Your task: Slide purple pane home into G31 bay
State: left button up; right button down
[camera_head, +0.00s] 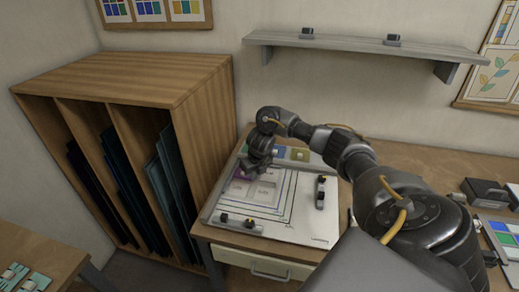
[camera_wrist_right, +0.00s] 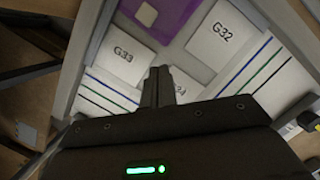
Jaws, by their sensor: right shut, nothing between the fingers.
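The purple pane (camera_wrist_right: 178,18) lies flat at the top edge of the right wrist view, cut off by the frame, with a pale knob (camera_wrist_right: 147,14) on it. White cells marked G33 (camera_wrist_right: 124,57) and G32 (camera_wrist_right: 217,38) lie next to it. Another white cell (camera_wrist_right: 185,84) is mostly behind my fingers and its label is not fully readable, so I cannot tell whether it is G31. My right gripper (camera_wrist_right: 161,74) is shut and empty, above the board. In the head view it hangs over the back left of the white board (camera_head: 296,228). My left gripper is out of view.
Dark clamp-like blocks sit on the board's front (camera_head: 240,224) and right (camera_head: 320,192). A wooden rack (camera_head: 150,78) stands close on the left. A wall shelf (camera_head: 365,44) is above.

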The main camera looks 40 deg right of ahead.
jog(key=shift+p+v, duration=1)
jog(key=shift+v, duration=2.4)
jog(key=m+b, duration=0.1)
jog(key=b, duration=0.6)
send_over(246, 180)
jog(key=s+a, duration=0.2)
jog(key=s, duration=0.3)
jog(key=f, duration=0.8)
jog(key=shift+s+d+f, duration=0.1)
jog(key=shift+d+f, duration=0.1)
jog(key=shift+f, duration=0.2)
jog(key=w, duration=0.2)
jog(key=d+p, duration=0.1)
jog(key=shift+w+f, duration=0.4)
jog(key=shift+w+d+f, duration=0.1)
jog(key=shift+w+d, duration=0.1)
jog(key=shift+w, duration=0.45)
